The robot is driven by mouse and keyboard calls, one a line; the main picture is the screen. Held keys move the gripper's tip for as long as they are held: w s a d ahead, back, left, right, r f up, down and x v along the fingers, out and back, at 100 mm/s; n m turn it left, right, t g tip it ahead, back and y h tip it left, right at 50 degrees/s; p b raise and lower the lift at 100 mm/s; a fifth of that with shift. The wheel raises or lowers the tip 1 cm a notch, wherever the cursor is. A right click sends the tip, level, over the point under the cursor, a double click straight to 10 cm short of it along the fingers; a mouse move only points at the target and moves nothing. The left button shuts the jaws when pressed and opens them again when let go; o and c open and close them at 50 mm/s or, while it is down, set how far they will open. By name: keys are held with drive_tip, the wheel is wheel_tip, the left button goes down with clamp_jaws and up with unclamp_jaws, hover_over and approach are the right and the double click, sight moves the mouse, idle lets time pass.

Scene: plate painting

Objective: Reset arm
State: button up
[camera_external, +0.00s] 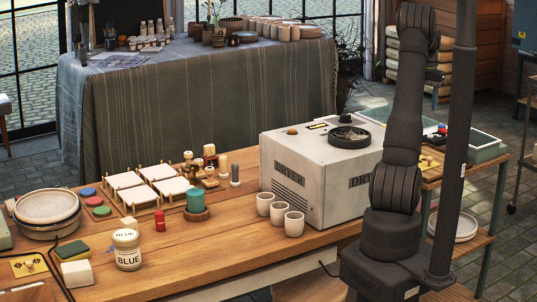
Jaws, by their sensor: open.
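My arm stands at the right of the external view, upright, with its base at the front edge of the wooden workbench (225,238). Its links rise to the top of the picture. My gripper is not visible in this view, so I cannot see its fingers or anything between them. The bench carries a white dryer box (300,172) just left of my arm, a jar labelled BLUE (127,250), a teal cylinder on a wooden base (195,203), and white square tiles (125,181) set among wooden pegs.
White cups (294,224) stand in front of the dryer. Stacked plates (47,207), colored discs (93,201), a red cylinder (160,221) and a green sponge-like block (72,250) lie at left. A dark pole (459,120) rises beside my arm. The bench's front middle is clear.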

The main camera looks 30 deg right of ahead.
drive_tip(key=shift+w+a+n, duration=0.95)
drive_tip(key=shift+w+a, duration=0.75)
drive_tip(key=shift+a, duration=0.4)
drive_tip(key=shift+w+a+n, duration=1)
drive_tip(key=shift+w+a, duration=0.7)
drive_tip(key=shift+a, duration=0.4)
drive_tip(key=shift+w+a+n, duration=0.95)
drive_tip(key=shift+w+a, duration=0.75)
drive_tip(key=shift+a, duration=0.4)
